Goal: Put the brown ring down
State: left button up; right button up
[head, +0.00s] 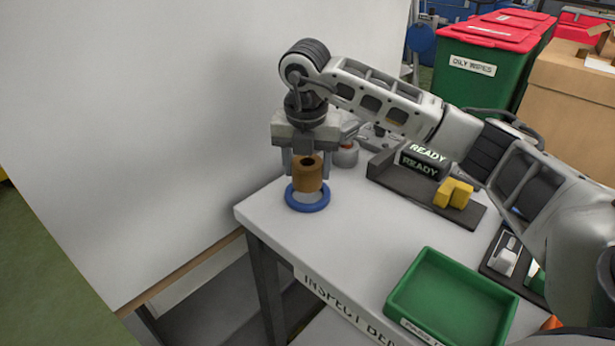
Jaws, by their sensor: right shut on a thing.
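The brown ring (307,176) is a short, thick brown cylinder with a hole in its top, in the head view left of centre. My right gripper (307,170) points down and is shut on the brown ring, with a finger on each side of it. The brown ring is upright, over a flat blue ring (308,206) on the far left part of the white bench (365,235). I cannot tell whether the brown ring touches the blue ring or hangs just above it. My left gripper is not in view.
A grey cylinder (346,156) stands just behind the gripper. A dark fixture with a READY sign (424,160) and a yellow block (453,193) are to the right. A green tray (450,300) is at the front. A white wall panel (140,130) rises on the left.

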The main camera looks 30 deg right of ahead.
jog(key=shift+w+d+f, duration=0.1)
jog(key=shift+w+f, duration=0.05)
jog(key=shift+f, duration=0.8)
jog(key=shift+w+d+f, duration=0.1)
jog(key=shift+f, duration=0.8)
jog(key=shift+f, duration=0.2)
jog(key=o, duration=1.3)
notch_tip(320, 180, up, 12)
jog(key=s+a, duration=0.1)
jog(key=shift+r, duration=0.15)
jog(key=shift+s, duration=0.1)
